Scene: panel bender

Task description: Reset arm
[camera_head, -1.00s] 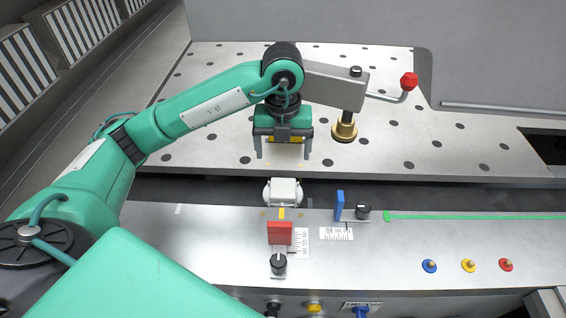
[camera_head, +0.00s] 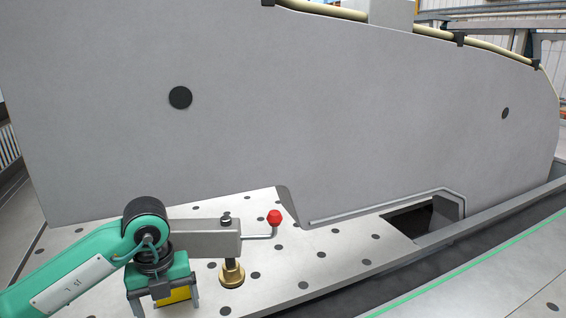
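My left arm, green with dark joints, comes in from the lower left. My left gripper (camera_head: 164,300) hangs pointing down over the perforated metal plate (camera_head: 318,278). Its two fingers are spread apart, with a yellow part visible between them near the palm; I cannot tell whether this belongs to the gripper. No object is visibly held. My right gripper is not in view.
A grey clamp bar (camera_head: 205,240) with a brass foot (camera_head: 232,273) and a red-knobbed lever (camera_head: 274,217) stands close right of my gripper. A tall grey panel (camera_head: 330,120) rises behind. A dark opening (camera_head: 420,218) lies at right.

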